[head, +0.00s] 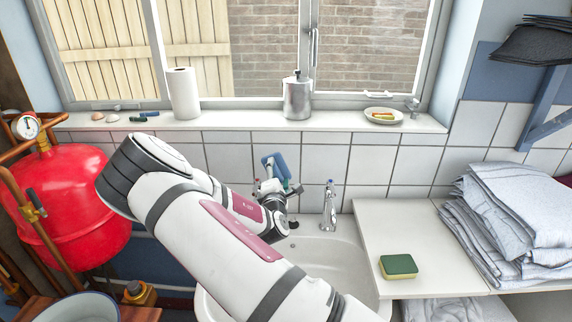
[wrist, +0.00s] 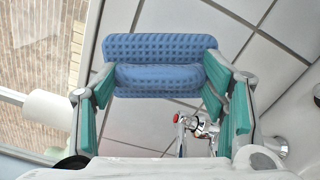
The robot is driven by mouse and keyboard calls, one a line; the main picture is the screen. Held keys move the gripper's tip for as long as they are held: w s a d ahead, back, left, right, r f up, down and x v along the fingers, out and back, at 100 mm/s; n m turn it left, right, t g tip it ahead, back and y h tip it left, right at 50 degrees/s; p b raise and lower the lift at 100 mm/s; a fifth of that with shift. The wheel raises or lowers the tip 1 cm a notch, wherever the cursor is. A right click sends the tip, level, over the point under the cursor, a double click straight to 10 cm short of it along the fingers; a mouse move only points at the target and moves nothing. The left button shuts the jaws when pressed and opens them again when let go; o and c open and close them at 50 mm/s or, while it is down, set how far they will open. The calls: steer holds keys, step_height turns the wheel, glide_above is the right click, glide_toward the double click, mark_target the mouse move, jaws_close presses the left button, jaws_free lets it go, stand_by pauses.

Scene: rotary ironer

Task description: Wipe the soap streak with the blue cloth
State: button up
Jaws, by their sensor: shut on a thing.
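The blue cloth (wrist: 155,48), a waffle-textured pad, is held between the teal-lined fingers of my gripper (wrist: 160,82) in the wrist view. In the head view the blue cloth (head: 279,163) is small, in front of the white wall tiles above the sink. My gripper (head: 274,184) is shut on it there, partly hidden by my arm. I cannot tell whether the cloth touches the tiles. I cannot make out the soap streak in either view.
A chrome tap (head: 330,205) stands right of my gripper at the sink (head: 335,255). The windowsill above holds a paper roll (head: 183,93), a metal dispenser (head: 297,97) and a soap dish (head: 383,116). A sponge (head: 398,266) and folded linen (head: 515,220) lie right; a red tank (head: 65,205) stands left.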

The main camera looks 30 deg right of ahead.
steer(key=b, duration=0.2)
glide_toward(277, 149)
steer(key=shift+d+f+x, duration=0.1)
steer(key=shift+x, duration=0.85)
steer(key=shift+d+f+x, duration=0.1)
steer(key=shift+f+x, duration=0.05)
steer(key=shift+x, duration=0.8)
steer(key=shift+s, duration=0.1)
steer(key=shift+b+x, duration=0.65)
steer(key=shift+x, duration=0.45)
steer(key=shift+s, duration=0.15)
steer(key=shift+s+d+p, duration=0.35)
steer(key=shift+s+d, duration=0.2)
steer(key=shift+d, duration=0.2)
steer(key=shift+s+d+p, duration=0.35)
steer(key=shift+s+d, duration=0.2)
steer(key=shift+d, duration=0.2)
steer(key=shift+w+d, duration=0.1)
steer(key=shift+d, duration=0.05)
steer(key=shift+w+a+r+b, duration=0.1)
steer(key=shift+w+a+b, duration=0.25)
steer(key=shift+w+a, duration=0.45)
steer(key=shift+w+a+r+b, duration=0.1)
steer(key=shift+w+a+b, duration=0.35)
steer(key=shift+a, duration=0.5)
steer(key=shift+w, duration=0.1)
steer(key=shift+a+f, duration=0.1)
steer(key=shift+a, duration=0.05)
